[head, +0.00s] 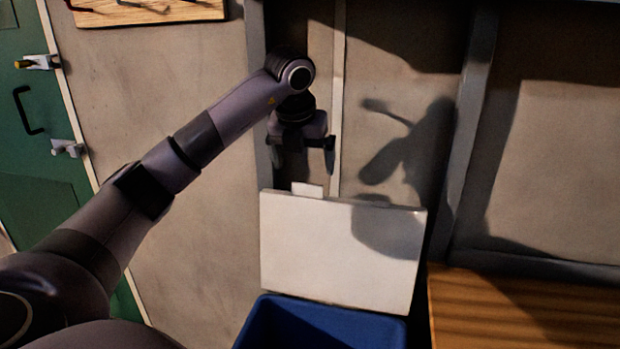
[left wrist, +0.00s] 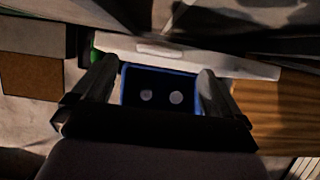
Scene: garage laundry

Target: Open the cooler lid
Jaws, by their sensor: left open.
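The cooler (head: 318,328) is a blue box at the bottom centre of the head view, and it also shows in the left wrist view (left wrist: 124,88). Its white lid (head: 310,243) stands upright at the back, raised off the box opening, with a small white tab (head: 307,189) on its top edge. In the left wrist view two pale round things (left wrist: 176,97) lie in the dark interior. My left gripper (head: 303,168) is open and empty, just above the lid's top edge near the tab. It appears apart from the lid. My right gripper is out of view.
A wooden surface (head: 520,315) lies right of the cooler. The wall with upright studs (head: 468,130) is close behind the lid. A green door (head: 35,130) with a black handle is at the left. A wooden board (head: 150,12) hangs at the top left.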

